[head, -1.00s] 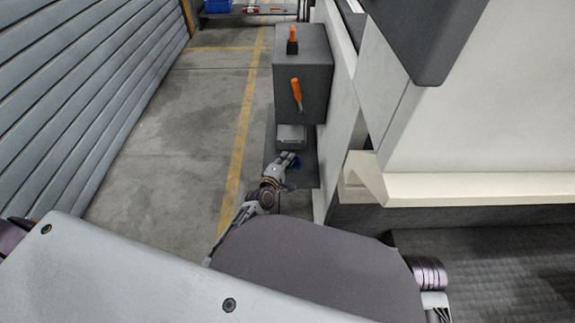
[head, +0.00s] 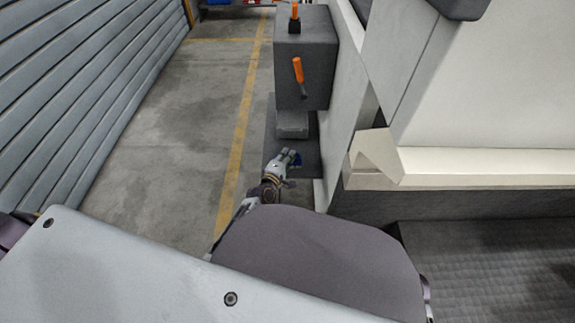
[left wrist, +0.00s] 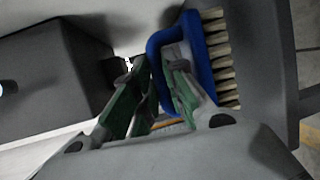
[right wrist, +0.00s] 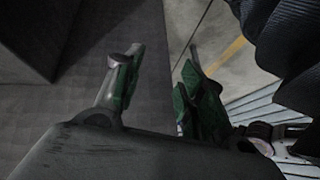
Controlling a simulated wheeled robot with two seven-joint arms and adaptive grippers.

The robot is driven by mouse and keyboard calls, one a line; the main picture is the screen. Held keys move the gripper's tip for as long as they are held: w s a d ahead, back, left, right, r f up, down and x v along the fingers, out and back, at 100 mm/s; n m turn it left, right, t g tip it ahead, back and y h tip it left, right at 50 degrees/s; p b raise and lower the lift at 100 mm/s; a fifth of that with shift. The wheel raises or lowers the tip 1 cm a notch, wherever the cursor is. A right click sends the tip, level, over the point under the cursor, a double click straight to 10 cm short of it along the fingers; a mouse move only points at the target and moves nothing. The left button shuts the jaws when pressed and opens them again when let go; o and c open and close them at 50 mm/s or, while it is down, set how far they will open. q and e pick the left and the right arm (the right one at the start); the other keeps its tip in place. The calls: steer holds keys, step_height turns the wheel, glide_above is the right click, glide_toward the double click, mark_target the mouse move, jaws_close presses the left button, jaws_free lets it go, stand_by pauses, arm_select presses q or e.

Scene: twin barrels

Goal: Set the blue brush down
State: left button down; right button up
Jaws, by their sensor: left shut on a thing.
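The blue brush (left wrist: 203,62) has a blue looped handle and pale bristles. In the left wrist view, its handle is between the green-padded fingers of my left gripper (left wrist: 158,72), which is shut on it. The bristles face right, over a dark grey surface. In the head view, the left gripper (head: 290,154) holds the mostly hidden brush (head: 297,160) above or at a dark surface (head: 308,170); I cannot tell whether they touch. My right gripper (right wrist: 160,72) is open and empty in the right wrist view.
A dark grey box (head: 304,60) with an orange handle (head: 298,70) on its front stands beyond the left gripper. A small grey block (head: 292,125) is below it. A pale machine wall (head: 345,100) rises close on the right. Open concrete floor (head: 190,120) lies to the left.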

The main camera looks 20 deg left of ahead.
arm_select(q)
steer(key=shift+f, duration=0.1)
arm_select(e)
steer(key=shift+f, duration=0.25)
arm_select(q)
steer(key=shift+f+b, duration=0.25)
steer(key=shift+b, duration=0.1)
steer(key=shift+f+b, duration=1.6)
arm_select(e)
steer(key=shift+t+y, duration=0.4)
steer(key=shift+t, duration=0.1)
steer(key=shift+w+a+f, duration=0.1)
steer(key=shift+a+f, duration=0.05)
steer(key=shift+f, duration=0.65)
steer(key=shift+w+a+f, duration=0.1)
steer(key=shift+a+f, duration=0.1)
steer(key=shift+f, duration=0.65)
steer(key=shift+a+f, duration=0.15)
steer(key=shift+f, duration=0.65)
arm_select(q)
steer(key=shift+f, duration=0.1)
steer(key=c, duration=1.5)
jaws_free()
steer(key=shift+o, duration=0.2)
